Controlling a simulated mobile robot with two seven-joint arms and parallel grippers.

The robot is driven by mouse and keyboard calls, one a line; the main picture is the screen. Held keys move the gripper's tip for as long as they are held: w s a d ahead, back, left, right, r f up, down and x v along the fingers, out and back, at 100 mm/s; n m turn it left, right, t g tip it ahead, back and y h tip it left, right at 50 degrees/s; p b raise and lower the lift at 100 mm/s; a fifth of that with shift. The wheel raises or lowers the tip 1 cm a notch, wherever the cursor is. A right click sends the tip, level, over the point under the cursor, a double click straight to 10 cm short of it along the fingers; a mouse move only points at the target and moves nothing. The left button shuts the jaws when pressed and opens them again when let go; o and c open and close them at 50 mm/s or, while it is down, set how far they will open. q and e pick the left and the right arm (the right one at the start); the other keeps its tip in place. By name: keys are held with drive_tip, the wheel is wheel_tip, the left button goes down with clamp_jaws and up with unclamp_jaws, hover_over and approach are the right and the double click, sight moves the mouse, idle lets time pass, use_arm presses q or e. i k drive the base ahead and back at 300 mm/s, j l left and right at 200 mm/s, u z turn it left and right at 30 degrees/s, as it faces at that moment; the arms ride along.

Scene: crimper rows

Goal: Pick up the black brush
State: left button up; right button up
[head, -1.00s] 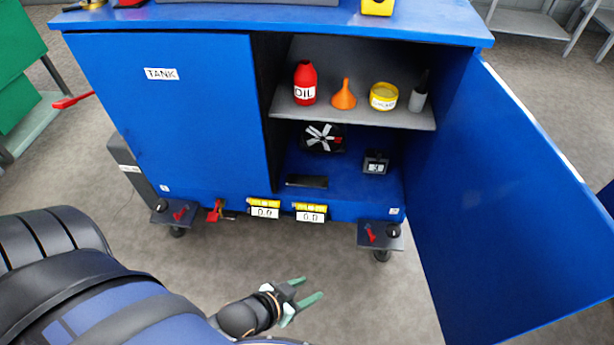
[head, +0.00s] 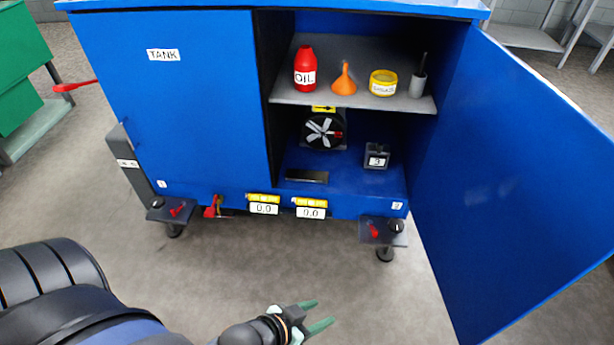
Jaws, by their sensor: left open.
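No brush is plain to see. A dark upright stick (head: 424,62) stands in a small grey holder (head: 417,85) at the right end of the cabinet's upper shelf; I cannot tell if it is the black brush. A flat black block (head: 307,177) lies at the front of the compartment below; its kind is also unclear. My left gripper (head: 325,312) is open and empty, low in front of the cabinet and well apart from both. My right gripper is out of view.
The blue cabinet's right door (head: 535,180) stands wide open; its left door (head: 170,105) is shut. A red oil bottle (head: 305,68), orange funnel (head: 344,80) and yellow tub (head: 383,83) share the shelf (head: 325,93). A fan (head: 324,130) and small gauge box (head: 376,157) sit below.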

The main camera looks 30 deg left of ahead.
sight(423, 63)
drive_tip(key=i+j, duration=0.2)
drive_tip(key=j, duration=0.2)
drive_tip(key=i+j, duration=0.2)
drive_tip(key=j, duration=0.2)
drive_tip(key=i+j, duration=0.15)
drive_tip(key=j, duration=0.25)
drive_tip(key=i+j+z, duration=0.15)
drive_tip(key=j+z, duration=0.15)
drive_tip(key=i+j+z, duration=0.1)
drive_tip(key=j+z, duration=0.2)
